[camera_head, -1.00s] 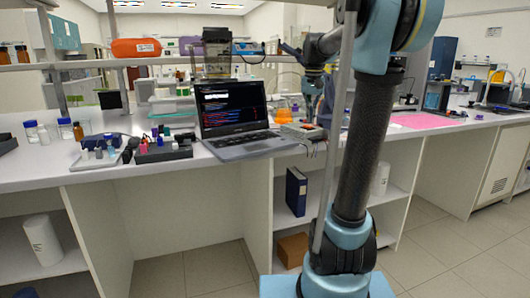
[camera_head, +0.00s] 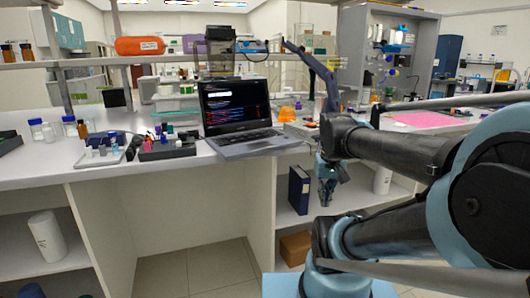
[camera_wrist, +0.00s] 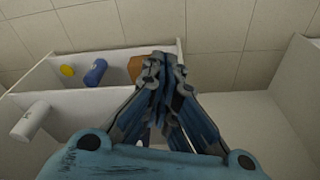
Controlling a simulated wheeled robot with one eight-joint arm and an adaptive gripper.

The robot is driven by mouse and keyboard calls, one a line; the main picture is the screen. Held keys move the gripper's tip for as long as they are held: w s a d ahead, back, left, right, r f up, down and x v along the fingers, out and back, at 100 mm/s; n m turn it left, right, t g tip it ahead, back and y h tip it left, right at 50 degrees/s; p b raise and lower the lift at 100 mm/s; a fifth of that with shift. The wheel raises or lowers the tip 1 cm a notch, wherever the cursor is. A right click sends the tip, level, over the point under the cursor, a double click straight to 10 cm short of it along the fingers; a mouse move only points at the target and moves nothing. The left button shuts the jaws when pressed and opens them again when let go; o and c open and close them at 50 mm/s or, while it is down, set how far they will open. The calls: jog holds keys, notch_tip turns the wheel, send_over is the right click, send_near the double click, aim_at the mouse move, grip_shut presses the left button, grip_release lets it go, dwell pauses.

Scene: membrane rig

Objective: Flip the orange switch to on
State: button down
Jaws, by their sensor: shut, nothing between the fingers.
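I cannot make out the orange switch in either view. A grey cabinet-like rig (camera_head: 352,45) with small bottles and fittings stands at the back right of the bench, partly behind my arm. My gripper (camera_head: 326,202) hangs in front of the bench edge, below the worktop, pointing down and well apart from the rig. In the wrist view my gripper (camera_wrist: 166,60) is shut, its fingertips together and empty, above the floor and shelf area.
A laptop (camera_head: 238,110), an orange flask (camera_head: 287,114) and a black rack (camera_head: 167,149) stand on the bench. A pink mat (camera_head: 425,119) lies to the right. Under the bench are a blue binder (camera_head: 299,190) and a brown box (camera_head: 295,246). The floor in front is clear.

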jog(key=s+f, duration=0.3)
jog(key=f, duration=0.2)
jog(key=shift+s+f, duration=0.3)
jog(key=shift+s, duration=0.1)
jog(key=shift+a, duration=0.1)
notch_tip(320, 180, up, 37)
jog(key=n+g, duration=0.2)
jog(key=n, duration=2.3)
send_over(311, 125)
jog(key=shift+w, duration=0.2)
notch_tip(311, 125, down, 14)
jog(key=shift+s, duration=0.1)
